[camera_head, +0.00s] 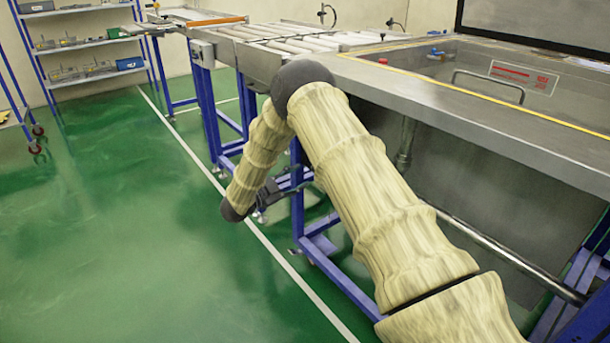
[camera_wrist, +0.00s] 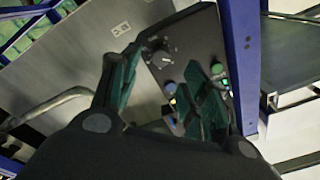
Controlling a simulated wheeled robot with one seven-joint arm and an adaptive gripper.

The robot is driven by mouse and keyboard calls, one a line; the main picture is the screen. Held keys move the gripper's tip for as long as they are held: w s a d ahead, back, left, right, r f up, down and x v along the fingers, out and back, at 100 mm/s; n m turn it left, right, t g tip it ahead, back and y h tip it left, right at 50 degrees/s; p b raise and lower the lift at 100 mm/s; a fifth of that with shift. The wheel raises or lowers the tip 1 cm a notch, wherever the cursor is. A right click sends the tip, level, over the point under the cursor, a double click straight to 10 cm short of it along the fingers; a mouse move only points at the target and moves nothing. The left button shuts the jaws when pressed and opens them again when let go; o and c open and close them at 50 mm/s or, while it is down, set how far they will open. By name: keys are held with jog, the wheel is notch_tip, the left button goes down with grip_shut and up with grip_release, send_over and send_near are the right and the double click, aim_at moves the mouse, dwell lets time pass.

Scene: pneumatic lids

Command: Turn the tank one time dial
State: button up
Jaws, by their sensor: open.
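In the wrist view, a dark control panel (camera_wrist: 190,45) stands in front of my gripper (camera_wrist: 160,68). A round dial (camera_wrist: 160,53) with a small knob is on the panel's left part, seen beyond and between the fingertips. I cannot read a label that says which dial it is. My gripper is open with nothing between its fingers, and the right finger covers part of the panel. I cannot tell whether a fingertip touches it. In the head view, my gripper (camera_head: 272,193) is low beside the blue frame, partly hidden by my arm.
The panel also bears a blue button (camera_wrist: 170,88) and a green-blue button (camera_wrist: 218,70). A blue post (camera_wrist: 243,60) stands right of the panel. The metal tank (camera_head: 480,75) and roller conveyor (camera_head: 290,40) lie beyond my arm. The green floor (camera_head: 120,230) at left is clear.

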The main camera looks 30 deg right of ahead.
jog(key=a, duration=0.6)
jog(key=shift+s+f, duration=0.2)
jog(key=shift+s, duration=0.05)
jog(key=s+a+f+n+t+y, duration=0.25)
jog(key=s+f+n, duration=0.2)
jog(key=f, duration=0.35)
jog(key=s+a+f+n+t+y, duration=0.2)
jog(key=s+f+n+t+y, duration=0.15)
jog(key=f+n, duration=0.3)
jog(key=s+a+f+n+t+y, duration=0.2)
jog(key=s+a+f+n+y, duration=0.15)
jog(key=f, duration=0.45)
jog(key=s+a+f+n+g+y, duration=0.2)
jog(key=s+f+n+y, duration=0.1)
jog(key=s, duration=0.5)
jog(key=s+a+f+n+g+y, duration=0.2)
jog(key=s+f, duration=0.2)
jog(key=s, duration=0.4)
jog(key=s+a+f+n+g+y, duration=0.2)
jog(key=s+f+n+y, duration=0.1)
jog(key=s, duration=0.6)
jog(key=s+a+r+n+g+y, duration=0.1)
jog(key=s+a+n+g, duration=0.2)
jog(key=s, duration=1.2)
notch_tip(320, 180, up, 28)
jog(key=p, duration=2.8)
jog(key=shift+d+r+g, duration=0.2)
jog(key=shift+g, duration=0.1)
